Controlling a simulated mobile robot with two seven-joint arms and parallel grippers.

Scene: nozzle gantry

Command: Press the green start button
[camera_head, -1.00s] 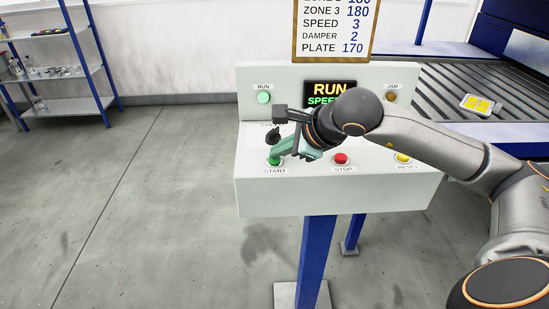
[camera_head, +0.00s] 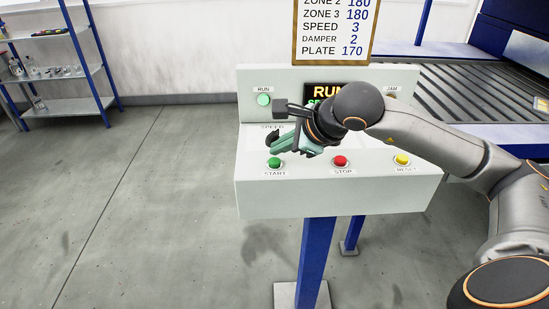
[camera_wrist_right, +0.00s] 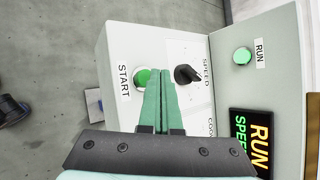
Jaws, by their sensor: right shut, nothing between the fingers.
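The green start button (camera_head: 274,162) sits on the sloped front of the white control panel (camera_head: 330,200), above the START label. It also shows in the right wrist view (camera_wrist_right: 142,78), beside the fingertips. My left gripper is out of view.
A red STOP button (camera_head: 340,161) and a yellow RESET button (camera_head: 402,160) are on the same panel. A black speed knob (camera_wrist_right: 187,74) is close to my fingers. A conveyor (camera_head: 462,105) stands behind right. A shelf (camera_head: 60,65) is at far left.

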